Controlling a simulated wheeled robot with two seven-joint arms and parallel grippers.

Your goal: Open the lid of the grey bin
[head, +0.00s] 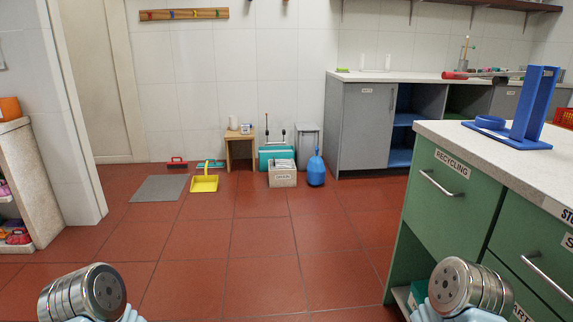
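A tall, narrow grey bin (307,146) stands upright on the floor against the far wall, just left of the grey cabinet. Its top appears covered, but it is too small and far away to be sure how the lid sits. The white box and the blue container in front hide part of its lower body. Rounded metal parts of my two arms show at the bottom left and bottom right. No fingers of either gripper show, and both arms are far from the bin.
A labelled white box (282,179), a blue container (316,172) and a teal box (270,153) crowd the bin's front. A yellow dustpan (204,184) and grey mat (160,188) lie left. A green counter (450,200) blocks the right. The middle floor is clear.

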